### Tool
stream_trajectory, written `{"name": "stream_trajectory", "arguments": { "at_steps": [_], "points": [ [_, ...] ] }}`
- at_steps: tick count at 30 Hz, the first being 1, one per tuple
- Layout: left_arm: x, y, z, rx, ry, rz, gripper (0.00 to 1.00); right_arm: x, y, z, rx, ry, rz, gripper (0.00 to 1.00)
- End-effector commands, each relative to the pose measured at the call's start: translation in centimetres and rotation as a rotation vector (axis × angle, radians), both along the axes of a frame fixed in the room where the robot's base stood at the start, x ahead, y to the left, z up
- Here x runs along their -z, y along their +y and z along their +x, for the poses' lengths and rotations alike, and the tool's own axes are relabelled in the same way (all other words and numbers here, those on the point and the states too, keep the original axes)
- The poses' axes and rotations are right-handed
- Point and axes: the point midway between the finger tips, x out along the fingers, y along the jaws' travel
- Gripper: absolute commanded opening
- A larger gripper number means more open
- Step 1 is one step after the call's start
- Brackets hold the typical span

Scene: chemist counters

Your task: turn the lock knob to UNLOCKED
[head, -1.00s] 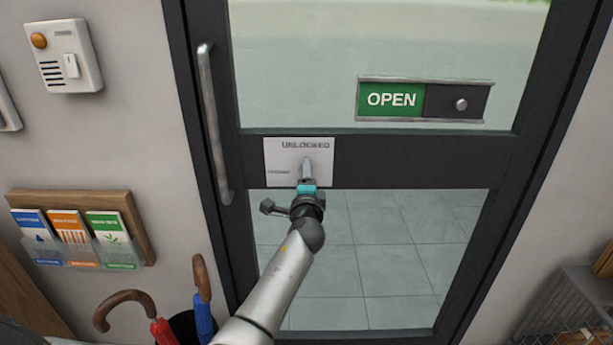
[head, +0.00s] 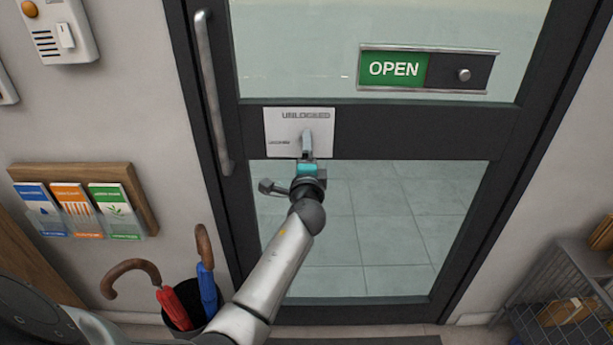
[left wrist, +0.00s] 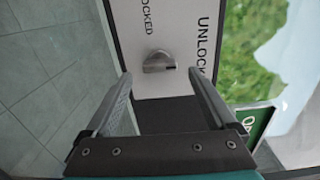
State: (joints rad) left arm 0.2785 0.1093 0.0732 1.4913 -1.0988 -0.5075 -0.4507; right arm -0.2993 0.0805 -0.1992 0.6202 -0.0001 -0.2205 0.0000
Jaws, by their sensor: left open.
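The lock plate (head: 274,130) is white and sits on the door's dark crossbar, with UNLOCKED along its top and a smaller LOCKED label at its left. In the left wrist view the grey knob (left wrist: 157,62) stands on the plate, its dark mark pointing toward the UNLOCKED word. My left gripper (left wrist: 160,76) is open, with the knob just beyond and between its fingertips, apparently not gripped. In the head view my left gripper (head: 307,148) reaches the plate from below and covers the knob. My right gripper is not in view.
The glass door has a vertical handle (head: 208,95) at left and a green OPEN sign (head: 394,69) at upper right. A leaflet rack (head: 143,188) hangs on the left wall. A wire basket (head: 565,290) is at lower right.

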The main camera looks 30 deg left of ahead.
Motion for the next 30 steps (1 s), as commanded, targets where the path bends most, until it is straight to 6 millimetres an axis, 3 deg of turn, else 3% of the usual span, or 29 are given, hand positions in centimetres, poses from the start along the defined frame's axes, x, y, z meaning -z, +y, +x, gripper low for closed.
{"name": "stream_trajectory", "arguments": {
  "at_steps": [18, 30],
  "points": [
    [0.1, -5.6, -9.1, 0.0, 0.001, -0.002, 0.9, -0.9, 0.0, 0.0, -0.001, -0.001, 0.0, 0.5],
    [0.0, -6.3, -10.3, 0.0, -0.001, 0.001, 0.9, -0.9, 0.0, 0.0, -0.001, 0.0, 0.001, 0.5]
  ]
}}
